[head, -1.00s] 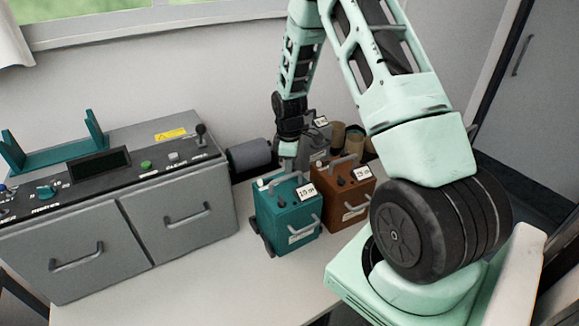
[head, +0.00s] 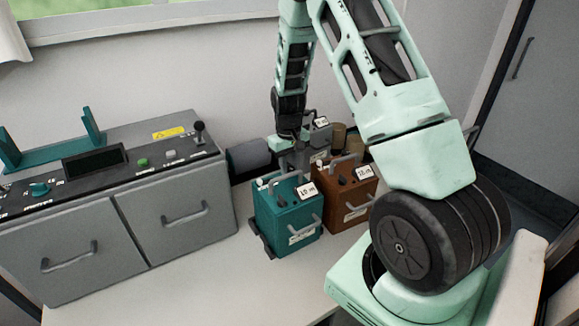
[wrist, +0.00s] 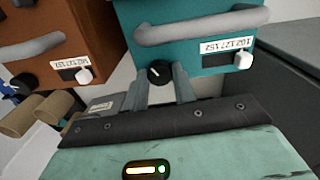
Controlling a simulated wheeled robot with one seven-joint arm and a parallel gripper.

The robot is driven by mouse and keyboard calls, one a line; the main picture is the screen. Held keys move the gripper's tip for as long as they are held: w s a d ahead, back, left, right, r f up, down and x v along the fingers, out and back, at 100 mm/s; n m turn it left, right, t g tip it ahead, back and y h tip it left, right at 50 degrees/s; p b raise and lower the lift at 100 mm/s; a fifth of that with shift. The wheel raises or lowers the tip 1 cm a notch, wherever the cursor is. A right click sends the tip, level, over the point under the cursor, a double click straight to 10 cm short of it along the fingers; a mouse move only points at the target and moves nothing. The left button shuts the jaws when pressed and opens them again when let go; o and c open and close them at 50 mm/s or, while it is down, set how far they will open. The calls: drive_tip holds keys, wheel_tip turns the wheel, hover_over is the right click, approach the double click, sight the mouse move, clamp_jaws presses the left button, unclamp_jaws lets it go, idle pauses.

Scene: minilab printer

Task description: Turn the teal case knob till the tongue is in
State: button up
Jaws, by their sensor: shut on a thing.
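The teal case (head: 287,218) stands upright on the bench in the head view, with a grey handle on top. In the wrist view the teal case (wrist: 205,50) fills the top middle, and its round black knob (wrist: 158,72) with a pale pointer mark faces my gripper. My gripper (wrist: 160,88) has its two fingers on either side of this knob and is shut on it. A white block (wrist: 244,62) sits beside a dark slot under the case's number label. I cannot tell for sure whether this block is the tongue. In the head view my wrist hides the knob.
A brown case (head: 350,195) stands close on the right of the teal one. A grey machine (head: 150,215) with two drawers stands to the left. The bench front is clear.

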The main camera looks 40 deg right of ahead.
drive_tip(key=m, duration=0.5)
drive_tip(key=shift+m, duration=0.3)
idle(0.4)
drive_tip(key=o, duration=0.7)
wheel_tip(320, 180, up, 18)
drive_tip(key=b, duration=0.3)
drive_tip(key=shift+w+a+f, duration=0.15)
drive_tip(key=shift+f, duration=0.1)
